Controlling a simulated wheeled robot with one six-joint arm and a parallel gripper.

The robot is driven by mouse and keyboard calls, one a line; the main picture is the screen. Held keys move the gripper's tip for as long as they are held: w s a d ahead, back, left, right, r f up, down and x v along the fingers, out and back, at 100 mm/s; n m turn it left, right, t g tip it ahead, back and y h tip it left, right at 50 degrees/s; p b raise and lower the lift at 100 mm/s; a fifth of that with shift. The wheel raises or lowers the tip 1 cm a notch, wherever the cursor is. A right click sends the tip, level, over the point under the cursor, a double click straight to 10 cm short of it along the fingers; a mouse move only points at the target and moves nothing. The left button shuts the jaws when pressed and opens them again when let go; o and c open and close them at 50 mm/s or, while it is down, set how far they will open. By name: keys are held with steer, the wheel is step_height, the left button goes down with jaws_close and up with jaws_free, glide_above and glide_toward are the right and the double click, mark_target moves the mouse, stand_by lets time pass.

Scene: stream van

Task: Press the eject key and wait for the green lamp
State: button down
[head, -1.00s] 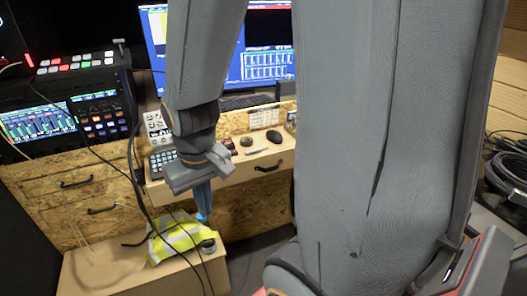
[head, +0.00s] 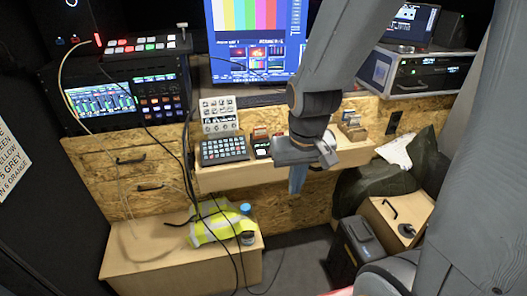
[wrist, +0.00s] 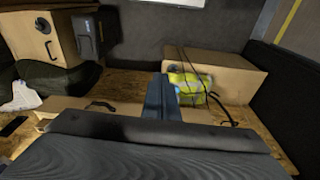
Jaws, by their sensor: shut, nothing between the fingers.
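My gripper (head: 297,178) points down in front of the wooden shelf's front edge, its fingers closed and empty. In the wrist view the shut blue-grey fingers (wrist: 161,97) hang over the floor area. I cannot make out a key labelled eject. A black and silver rack unit (head: 433,73) with small greenish lights stands at the right; its labels are too small to read. A switcher panel (head: 143,44) with lit keys and a dark keypad (head: 223,150) are at the left, apart from my gripper. Part of the shelf is hidden behind my arm.
A monitor (head: 252,35) with colour bars stands behind the shelf. Dark cables hang at the left. A black case (head: 355,248) and a wooden box (head: 398,215) stand at the lower right.

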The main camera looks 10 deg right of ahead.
steer(key=w+m+t+p, duration=0.4)
steer(key=w+m+t, duration=0.1)
steer(key=w, duration=1.8)
steer(key=m+t+y+p, duration=0.1)
steer(key=m+t+p, duration=0.1)
glide_above(261, 152)
steer(key=shift+s+d+f, duration=0.1)
steer(key=shift+s+f, duration=0.35)
steer(key=shift+f, duration=0.15)
steer(key=shift+f+b, duration=0.1)
steer(key=shift+b, duration=0.2)
step_height(261, 152, down, 9)
steer(key=b, duration=0.6)
steer(key=shift+r, duration=0.2)
steer(key=shift+f, duration=0.15)
steer(key=shift+f+b, duration=0.3)
